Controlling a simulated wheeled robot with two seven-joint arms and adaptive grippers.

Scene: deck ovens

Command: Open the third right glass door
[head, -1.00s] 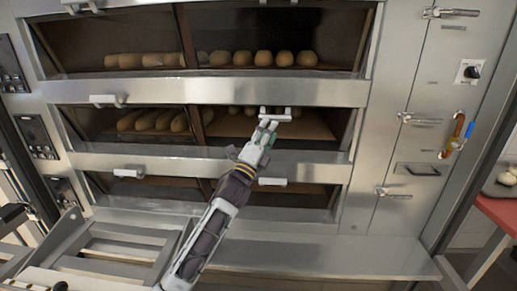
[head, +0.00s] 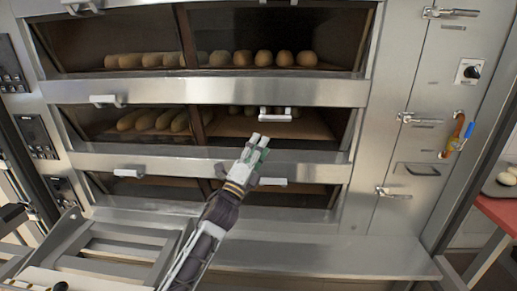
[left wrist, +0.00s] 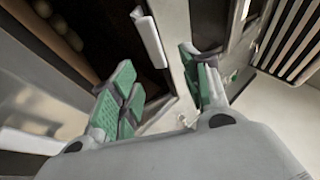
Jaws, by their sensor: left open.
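The deck oven has stacked rows of glass doors, split into left and right. The middle right door (head: 300,138) in the head view has a white bar handle (head: 275,113) near its top edge. The lower right door (head: 310,193) has a similar handle (head: 272,181). My left gripper (head: 264,140) is open and empty in front of the middle right door, below its handle and apart from it. In the left wrist view its green-padded fingers (left wrist: 165,90) are spread, with a white handle (left wrist: 149,38) beyond them. My right gripper is not in view.
Loaves sit behind the upper and middle glass. A steel ledge (head: 330,256) runs below the oven. A metal rack (head: 110,245) stands at the lower left. Latched panels (head: 410,150) and a red table (head: 500,212) are on the right.

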